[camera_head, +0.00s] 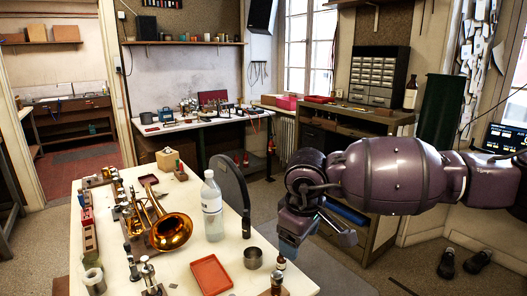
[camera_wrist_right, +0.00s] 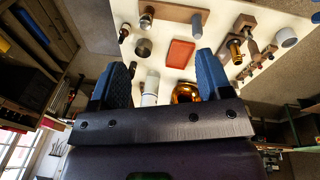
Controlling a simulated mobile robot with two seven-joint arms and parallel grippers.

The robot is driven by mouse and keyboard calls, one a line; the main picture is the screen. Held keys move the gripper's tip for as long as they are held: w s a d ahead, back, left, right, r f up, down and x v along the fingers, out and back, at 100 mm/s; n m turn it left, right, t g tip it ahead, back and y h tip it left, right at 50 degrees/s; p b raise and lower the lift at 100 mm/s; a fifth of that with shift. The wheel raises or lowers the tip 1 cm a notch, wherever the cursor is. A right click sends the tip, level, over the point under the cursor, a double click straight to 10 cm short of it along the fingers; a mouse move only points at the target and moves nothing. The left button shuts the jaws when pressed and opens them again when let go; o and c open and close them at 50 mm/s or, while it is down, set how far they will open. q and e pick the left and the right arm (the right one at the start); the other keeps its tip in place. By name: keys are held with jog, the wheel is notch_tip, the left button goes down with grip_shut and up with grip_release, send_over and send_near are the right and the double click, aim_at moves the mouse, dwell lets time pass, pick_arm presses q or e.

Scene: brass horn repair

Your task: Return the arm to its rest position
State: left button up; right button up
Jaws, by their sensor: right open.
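My right arm comes in from the right of the head view, its forearm stretched level across the picture. Its right gripper (camera_head: 316,228) hangs from the wrist with the fingers pointing down, beside the right edge of the white workbench (camera_head: 190,240). In the wrist view the right gripper (camera_wrist_right: 161,62) shows two blue fingers spread wide apart, with nothing held between them. The bench top lies beyond them. My left arm and gripper are not in view.
On the bench are a brass horn (camera_head: 172,231), a water bottle (camera_head: 212,206), a red tray (camera_head: 211,274), a metal cup (camera_head: 253,258) and a small bottle (camera_head: 280,264) near the gripper. A drawer cabinet (camera_head: 376,75) stands behind the arm. Grey floor shows right of the bench.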

jog(key=s+a+f+m+g+y, duration=0.4)
jog(key=s+a+m+g+y, duration=0.2)
jog(key=s+a+m+y, duration=1.05)
jog(key=w+d+f+n+t+h, duration=0.2)
jog(key=d+f+n+t+h, duration=0.15)
jog(key=d+n+t, duration=0.4)
jog(key=w+d+f+n+t+h, duration=0.25)
jog(key=d+f+n+t, duration=0.25)
jog(key=d+n+t, duration=0.3)
jog(key=w+d+f+n+t+h, duration=0.2)
jog(key=d+f+n+t+h, duration=0.15)
jog(key=d+n+t, duration=0.45)
jog(key=s+d+f+m+g+h, duration=0.75)
jog(key=s+d+f+m, duration=0.7)
jog(key=f+m, duration=0.25)
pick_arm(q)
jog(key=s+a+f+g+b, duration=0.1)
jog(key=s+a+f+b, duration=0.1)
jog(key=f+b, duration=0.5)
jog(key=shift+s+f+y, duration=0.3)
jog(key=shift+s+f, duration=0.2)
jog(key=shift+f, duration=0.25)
pick_arm(e)
notch_tip(320, 180, down, 7)
jog(key=a+g, duration=0.1)
jog(key=shift+s+a+n, duration=0.2)
jog(key=shift+a+n, duration=0.1)
jog(key=shift+n, duration=0.1)
